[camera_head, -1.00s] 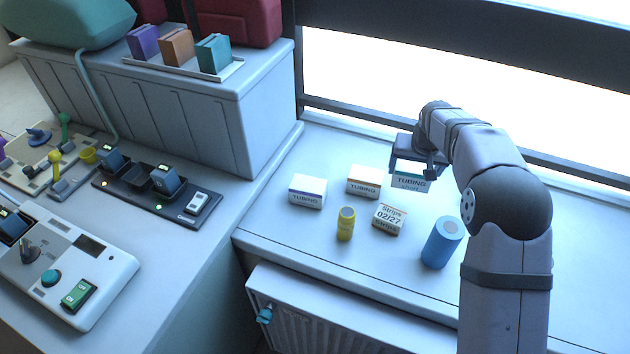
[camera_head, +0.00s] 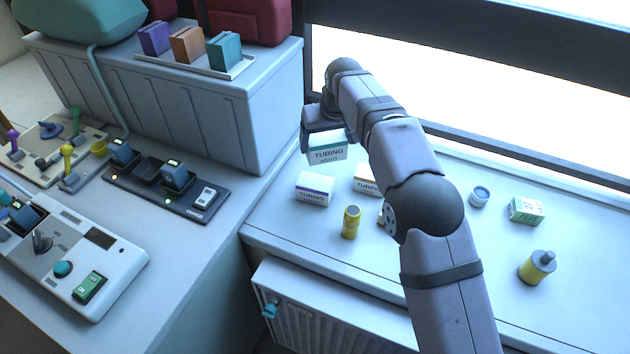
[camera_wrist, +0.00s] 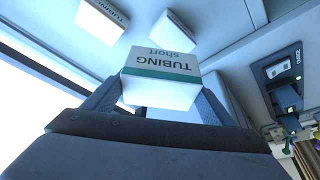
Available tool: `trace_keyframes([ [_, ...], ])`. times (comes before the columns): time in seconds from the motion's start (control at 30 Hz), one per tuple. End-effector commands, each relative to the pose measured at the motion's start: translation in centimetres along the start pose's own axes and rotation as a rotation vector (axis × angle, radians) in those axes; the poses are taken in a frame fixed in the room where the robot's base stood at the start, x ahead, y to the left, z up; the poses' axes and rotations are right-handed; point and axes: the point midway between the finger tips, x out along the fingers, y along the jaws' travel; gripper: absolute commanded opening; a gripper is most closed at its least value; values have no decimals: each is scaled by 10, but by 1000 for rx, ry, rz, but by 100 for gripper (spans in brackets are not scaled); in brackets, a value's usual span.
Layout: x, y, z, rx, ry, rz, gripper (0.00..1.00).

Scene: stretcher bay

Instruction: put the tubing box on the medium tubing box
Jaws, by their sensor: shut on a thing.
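My gripper (camera_head: 325,137) is shut on a white tubing box (camera_head: 328,149) with a teal stripe, holding it raised above the back of the counter. In the wrist view this box (camera_wrist: 160,75) sits between my fingers and reads "TUBING short". A white tubing box with a purple-blue stripe (camera_head: 314,188) stands on the counter, below and left of the held one in the picture. A tubing box with an orange stripe (camera_head: 366,180) stands to its right, partly hidden by my arm. The small print on both is unreadable, so I cannot tell which is the medium one.
A yellow cylinder (camera_head: 351,222) stands in front of the tubing boxes. A small jar (camera_head: 479,197), a green-white box (camera_head: 526,210) and a yellow bottle (camera_head: 537,268) stand right of my arm. A tall grey cabinet (camera_head: 200,110) rises at left.

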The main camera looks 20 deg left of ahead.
Motion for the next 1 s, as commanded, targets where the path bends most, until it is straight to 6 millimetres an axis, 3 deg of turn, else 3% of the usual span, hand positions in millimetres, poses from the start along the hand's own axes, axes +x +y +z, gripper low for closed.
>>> trace_keyframes([
  [0.53, 4, -2, 10, -94, 0, -38, 54],
  [1.0, 56, -2, 32, -91, 1, -38, 54],
])
